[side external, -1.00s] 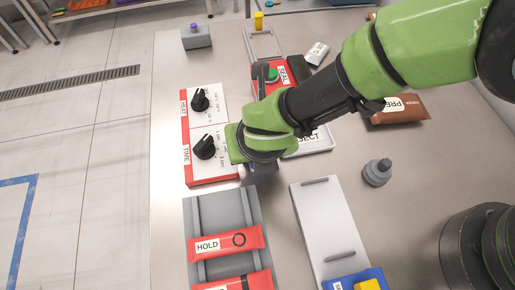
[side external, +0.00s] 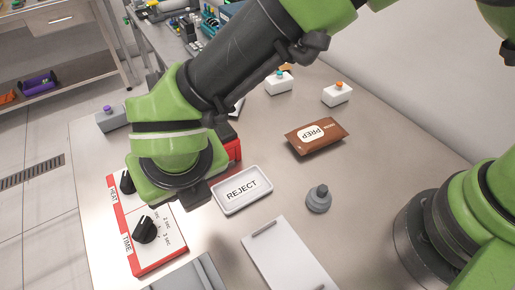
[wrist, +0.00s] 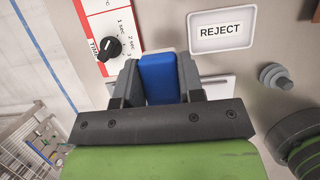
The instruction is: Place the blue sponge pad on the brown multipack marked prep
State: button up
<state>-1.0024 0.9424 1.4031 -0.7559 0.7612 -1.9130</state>
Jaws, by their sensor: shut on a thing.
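In the wrist view, my gripper (wrist: 157,88) is shut on the blue sponge pad (wrist: 158,75), which sits between its two dark fingers. In the side view, the arm's green wrist hides the pad, and my gripper (side external: 200,195) hangs between the red and white control panel and the reject tray. The brown multipack (side external: 317,136) marked PREP lies flat on the table, to the right of and beyond my gripper, with its top bare.
The white REJECT tray (side external: 243,190) lies between my gripper and the multipack. A grey knobbed weight (side external: 318,199), a white board (side external: 290,255) and the dial panel (side external: 152,240) are nearby. Two white button boxes (side external: 337,94) (side external: 279,83) stand at the back. Bare table surrounds the multipack.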

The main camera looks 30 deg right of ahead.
jog(key=w+d+r+m+h, duration=0.1)
jog(key=w+d+m, duration=0.25)
jog(key=d, duration=0.45)
jog(key=r+m+g+h, duration=0.1)
jog(key=m+g+h, duration=0.2)
jog(key=m, duration=0.7)
send_over(322, 125)
jog(key=a, duration=0.1)
jog(key=f, duration=0.4)
jog(key=shift+s, duration=0.3)
jog(key=shift+a+f, duration=0.1)
jog(key=shift+f, duration=2.25)
jog(key=shift+f, duration=0.15)
jog(key=o, duration=0.9)
